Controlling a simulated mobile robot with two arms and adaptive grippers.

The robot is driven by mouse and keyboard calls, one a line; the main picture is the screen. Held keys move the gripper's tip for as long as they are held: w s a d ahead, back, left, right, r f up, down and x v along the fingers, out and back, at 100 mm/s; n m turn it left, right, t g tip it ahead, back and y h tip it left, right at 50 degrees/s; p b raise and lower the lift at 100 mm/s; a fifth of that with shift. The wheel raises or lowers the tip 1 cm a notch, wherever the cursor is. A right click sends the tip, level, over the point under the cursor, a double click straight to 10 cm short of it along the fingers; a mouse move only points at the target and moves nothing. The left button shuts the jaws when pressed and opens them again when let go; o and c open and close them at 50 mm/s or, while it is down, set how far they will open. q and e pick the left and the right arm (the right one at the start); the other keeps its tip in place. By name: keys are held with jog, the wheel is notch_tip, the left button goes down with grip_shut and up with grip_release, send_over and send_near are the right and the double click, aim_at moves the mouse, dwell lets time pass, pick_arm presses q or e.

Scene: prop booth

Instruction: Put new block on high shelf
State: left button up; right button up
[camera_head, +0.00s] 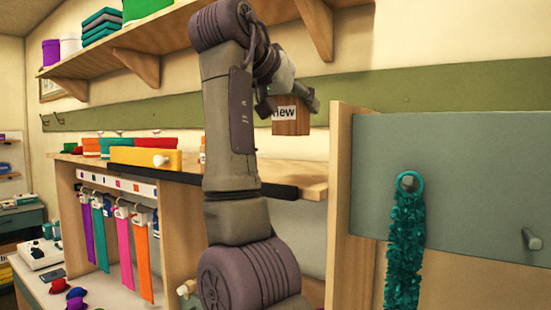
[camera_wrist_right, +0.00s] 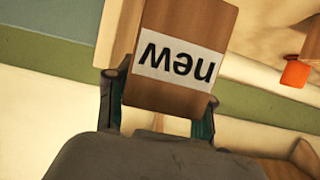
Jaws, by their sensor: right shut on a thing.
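The new block (camera_head: 291,122) is a small brown wooden block with a white label reading "new". My right gripper (camera_head: 289,107) is shut on it and holds it in the air above the wooden counter, in front of the green wall band. In the right wrist view the block (camera_wrist_right: 181,58) sits between the two fingers of the gripper (camera_wrist_right: 160,105), its label upside down. The high shelf (camera_head: 175,32) runs along the wall at the top, on wooden brackets, above the block's height. My right arm hides part of the shelf. My left gripper is not in view.
Folded teal cloths (camera_head: 101,26), a white container (camera_head: 70,45) and a purple one stand on the shelf's left part. A yellow box (camera_head: 146,157) lies on the counter (camera_head: 310,178). A grey-green panel (camera_head: 460,190) with a hanging teal garland (camera_head: 406,245) stands at right.

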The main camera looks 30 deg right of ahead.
aim_at(279, 113)
jog(key=w, duration=0.1)
jog(key=w+f+p, duration=0.1)
jog(key=w+a, duration=0.1)
jog(key=w, duration=0.1)
jog(key=shift+f+p, duration=0.35)
jog(key=shift+p, duration=0.05)
jog(key=w+f, duration=0.1)
jog(key=w+d+f+p, duration=0.1)
jog(key=w, duration=0.1)
jog(key=w+f+p, duration=0.1)
jog(key=w+f, duration=0.1)
jog(key=shift+w+d+f, duration=0.1)
jog(key=shift+w+d, duration=0.05)
jog(key=shift+d, duration=0.15)
jog(key=f, duration=0.1)
jog(key=f+p, duration=0.1)
jog(key=shift+a+f, duration=0.3)
jog(key=shift+f, duration=0.1)
jog(key=shift+d+f, duration=0.15)
jog(key=shift+f, duration=0.35)
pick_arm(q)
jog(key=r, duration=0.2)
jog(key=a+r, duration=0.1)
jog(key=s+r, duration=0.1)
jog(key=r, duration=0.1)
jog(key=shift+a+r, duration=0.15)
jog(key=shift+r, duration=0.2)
pick_arm(e)
jog(key=o, duration=1.2)
